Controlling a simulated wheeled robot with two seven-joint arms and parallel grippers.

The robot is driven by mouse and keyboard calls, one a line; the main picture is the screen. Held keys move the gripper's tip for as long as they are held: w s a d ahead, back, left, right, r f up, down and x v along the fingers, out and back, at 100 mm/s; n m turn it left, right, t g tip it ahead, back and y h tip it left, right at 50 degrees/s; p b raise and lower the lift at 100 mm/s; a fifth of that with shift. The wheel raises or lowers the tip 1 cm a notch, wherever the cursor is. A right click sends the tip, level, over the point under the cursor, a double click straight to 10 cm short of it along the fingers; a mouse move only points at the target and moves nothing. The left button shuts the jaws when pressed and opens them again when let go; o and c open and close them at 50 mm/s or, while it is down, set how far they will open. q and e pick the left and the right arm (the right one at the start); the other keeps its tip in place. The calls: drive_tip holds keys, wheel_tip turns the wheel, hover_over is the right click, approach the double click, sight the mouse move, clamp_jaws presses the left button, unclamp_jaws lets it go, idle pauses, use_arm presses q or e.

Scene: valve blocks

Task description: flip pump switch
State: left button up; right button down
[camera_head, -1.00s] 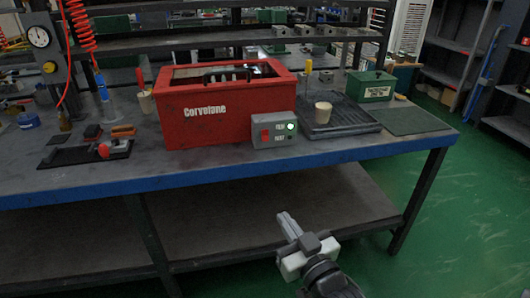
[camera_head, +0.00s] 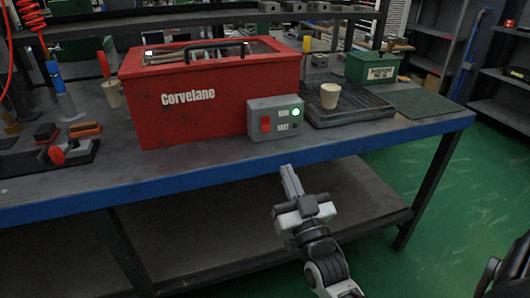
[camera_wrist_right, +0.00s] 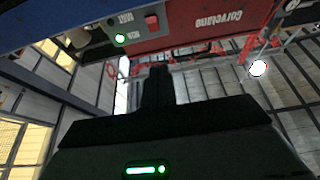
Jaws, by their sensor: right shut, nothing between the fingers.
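The pump switch box (camera_head: 275,118) is a grey box at the front of the bench, against the right end of the red Corvelane tank (camera_head: 205,95). It has a red switch (camera_head: 265,124) on its left and a lit green lamp (camera_head: 296,112). In the right wrist view the red switch (camera_wrist_right: 152,21) and the green lamp (camera_wrist_right: 120,39) show near the top. My right gripper (camera_head: 290,178) is shut and empty, in front of and below the bench edge, apart from the box. My left gripper is not in view.
The bench has a blue front edge (camera_head: 190,183). A cream cup (camera_head: 330,95) stands on a dark tray (camera_head: 352,108) right of the box. A green box (camera_head: 372,68) stands behind the tray. A dark fixture (camera_head: 45,157) is at the left. A lower shelf (camera_head: 215,228) lies under the bench.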

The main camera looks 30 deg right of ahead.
drive_tip(key=shift+f+b, duration=0.3)
drive_tip(key=shift+f, duration=0.35)
approach(263, 128)
wheel_tip(263, 128, up, 4)
drive_tip(key=w, duration=0.2)
drive_tip(key=shift+w+d+f+b, duration=0.2)
drive_tip(key=shift+w+d+f, duration=0.1)
drive_tip(key=shift+w, duration=0.2)
drive_tip(key=shift+w+d+f+b, duration=0.2)
drive_tip(key=shift+w+f, duration=0.15)
drive_tip(key=shift+w, duration=0.1)
drive_tip(key=shift+w+d+f, duration=0.1)
drive_tip(key=shift+w+f, duration=0.1)
drive_tip(key=shift+w, duration=0.45)
